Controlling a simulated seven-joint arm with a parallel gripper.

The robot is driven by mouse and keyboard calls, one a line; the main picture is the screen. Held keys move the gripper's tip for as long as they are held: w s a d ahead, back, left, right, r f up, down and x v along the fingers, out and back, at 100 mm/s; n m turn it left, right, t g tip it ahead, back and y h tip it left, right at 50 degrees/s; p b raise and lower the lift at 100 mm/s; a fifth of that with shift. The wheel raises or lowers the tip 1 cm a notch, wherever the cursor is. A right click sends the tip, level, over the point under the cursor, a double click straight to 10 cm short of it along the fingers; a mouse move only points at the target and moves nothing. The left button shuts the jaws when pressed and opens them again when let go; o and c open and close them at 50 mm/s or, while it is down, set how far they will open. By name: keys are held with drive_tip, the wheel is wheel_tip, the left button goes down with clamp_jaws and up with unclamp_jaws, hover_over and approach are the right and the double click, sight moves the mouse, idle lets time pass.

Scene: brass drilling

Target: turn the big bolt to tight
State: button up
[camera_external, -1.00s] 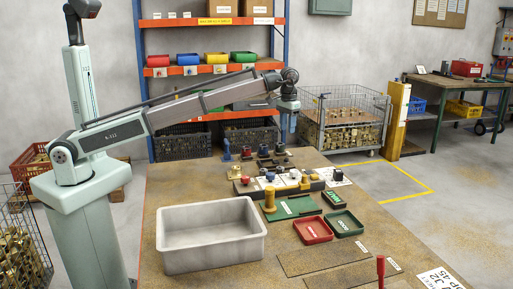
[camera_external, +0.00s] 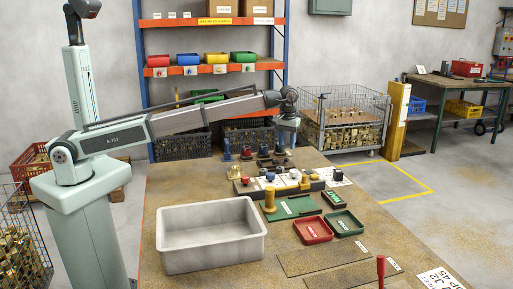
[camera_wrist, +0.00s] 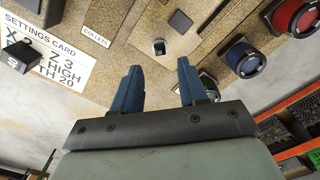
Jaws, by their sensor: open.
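My gripper (camera_wrist: 158,66) is open in the wrist view, with two blue fingers apart and nothing between them. In the external view, my gripper (camera_external: 283,134) hangs over the far end of the bench, above the row of small fixtures. A small square-headed metal piece (camera_wrist: 159,47) stands on the tan surface just beyond the fingertips, apart from them. A darker square block (camera_wrist: 180,21) lies beyond it. I cannot tell for certain which piece is the big bolt, and no tightness mark is readable.
A settings card (camera_wrist: 50,45) and a dark block lie left in the wrist view; red (camera_wrist: 294,16) and blue (camera_wrist: 245,60) ringed round parts stand right. A grey bin (camera_external: 210,240), red tray (camera_external: 312,230) and green tray (camera_external: 343,223) sit nearer on the bench.

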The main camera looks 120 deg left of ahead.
sight(286, 160)
drive_tip(key=shift+f, duration=3.15)
clamp_jaws()
